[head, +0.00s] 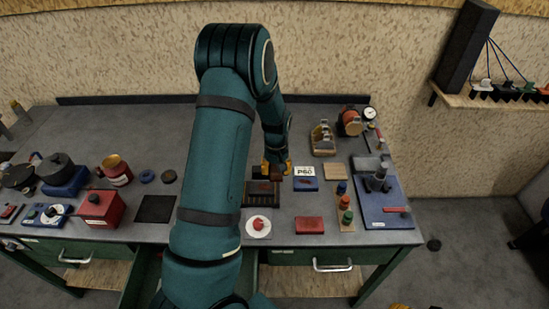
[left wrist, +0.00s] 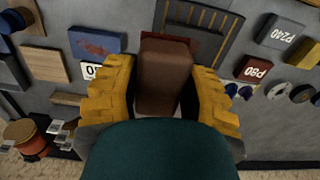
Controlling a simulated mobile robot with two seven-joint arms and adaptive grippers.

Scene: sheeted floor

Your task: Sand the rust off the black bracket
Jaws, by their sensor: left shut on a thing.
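My left gripper (head: 277,168) is shut on a brown block (left wrist: 165,75), held between its yellow fingers. It is over the back edge of a dark tray (head: 262,200) with yellowish stripes, which also shows in the left wrist view (left wrist: 228,28). A dark surface with a rust-red patch shows beside the block at the tray; the block hides part of it, and I cannot tell whether they touch. I cannot make out the black bracket's full shape. A blue piece with a rust-red patch (left wrist: 97,42) lies to one side. Only a yellow sliver, perhaps my right gripper (head: 400,306), shows at the bottom edge.
A P60 card (head: 304,171) stands by the blue piece. Blocks marked P240 (left wrist: 280,32) and P80 (left wrist: 253,69) show in the wrist view. A white plate (head: 258,230), red block (head: 309,225), bottles (head: 346,203) and blue board (head: 386,215) are nearby.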

